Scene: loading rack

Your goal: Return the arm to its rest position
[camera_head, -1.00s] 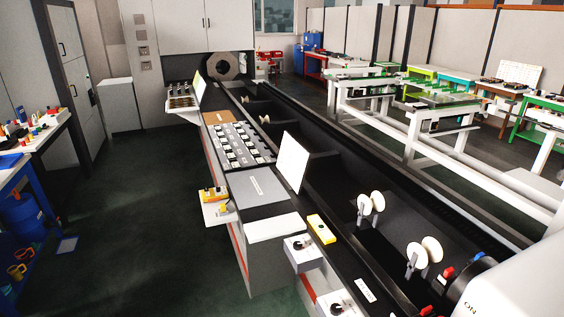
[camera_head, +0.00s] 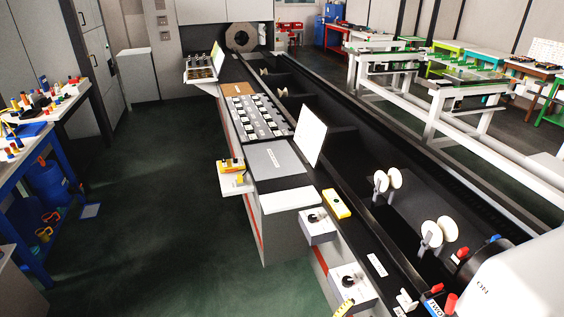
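The gripper is not in view, and whether it is open or shut is hidden from me. The white rounded body (camera_head: 515,285) at the lower right corner bears dark lettering and may be part of my arm; I cannot tell for sure. No held object shows.
A long black machine bed (camera_head: 345,150) with pale rollers (camera_head: 388,182) runs away from me. Its control panel (camera_head: 258,117) and an upright white panel (camera_head: 310,136) line its left side. A blue workbench (camera_head: 30,165) stands at the left. The dark green floor (camera_head: 165,190) between is clear.

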